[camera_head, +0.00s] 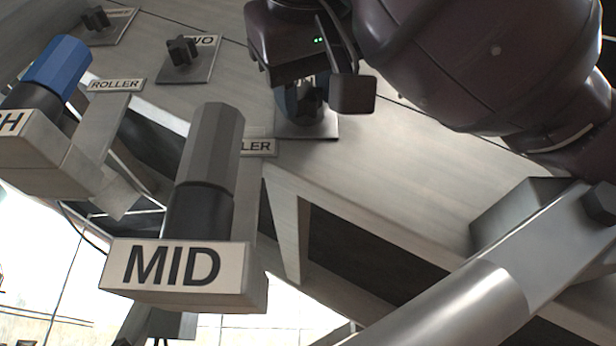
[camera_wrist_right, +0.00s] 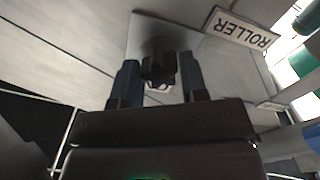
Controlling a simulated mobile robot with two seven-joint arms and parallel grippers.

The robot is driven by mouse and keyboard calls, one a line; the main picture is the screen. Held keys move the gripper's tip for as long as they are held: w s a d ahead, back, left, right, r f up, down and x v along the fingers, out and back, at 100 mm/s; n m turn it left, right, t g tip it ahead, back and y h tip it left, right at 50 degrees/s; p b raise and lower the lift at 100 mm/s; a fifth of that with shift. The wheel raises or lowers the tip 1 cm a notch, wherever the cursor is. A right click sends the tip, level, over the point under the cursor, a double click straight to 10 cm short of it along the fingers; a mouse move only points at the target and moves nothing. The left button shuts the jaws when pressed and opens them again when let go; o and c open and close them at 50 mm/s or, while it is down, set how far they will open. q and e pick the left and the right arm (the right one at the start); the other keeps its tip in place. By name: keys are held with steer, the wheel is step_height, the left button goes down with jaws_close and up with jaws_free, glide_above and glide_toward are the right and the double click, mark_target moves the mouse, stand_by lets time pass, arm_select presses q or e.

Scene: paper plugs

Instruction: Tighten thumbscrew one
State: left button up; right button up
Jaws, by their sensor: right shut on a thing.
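Thumbscrew one is a small black knob on a square metal plate (camera_head: 318,131), fixed to the grey panel. My right gripper (camera_head: 308,98) is at it, with its fingers on either side of the knob. In the right wrist view the black knob (camera_wrist_right: 158,66) sits between the two blue-grey fingers of my right gripper (camera_wrist_right: 158,82), which is shut on it. My left gripper is in neither view.
A second black knob (camera_head: 183,51) with a "TWO" label and a third (camera_head: 95,18) stand further left on the panel. A grey "MID" handle (camera_head: 210,145) and a blue handle (camera_head: 60,65) project in front. A ROLLER label (camera_wrist_right: 240,28) lies beside the gripped knob's plate.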

mark_target(307, 91)
steer(key=shift+m, duration=1.3)
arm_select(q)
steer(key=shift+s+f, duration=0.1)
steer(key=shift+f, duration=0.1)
arm_select(e)
steer(key=o, duration=0.9)
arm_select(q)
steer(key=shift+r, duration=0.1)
arm_select(e)
steer(key=shift+s, duration=0.1)
steer(key=shift+s+r+p, duration=0.1)
steer(key=shift+s+p, duration=0.2)
steer(key=shift+s, duration=1.35)
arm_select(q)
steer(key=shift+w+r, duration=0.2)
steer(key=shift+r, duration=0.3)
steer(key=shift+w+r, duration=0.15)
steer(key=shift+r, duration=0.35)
arm_select(e)
steer(key=shift+s, duration=0.25)
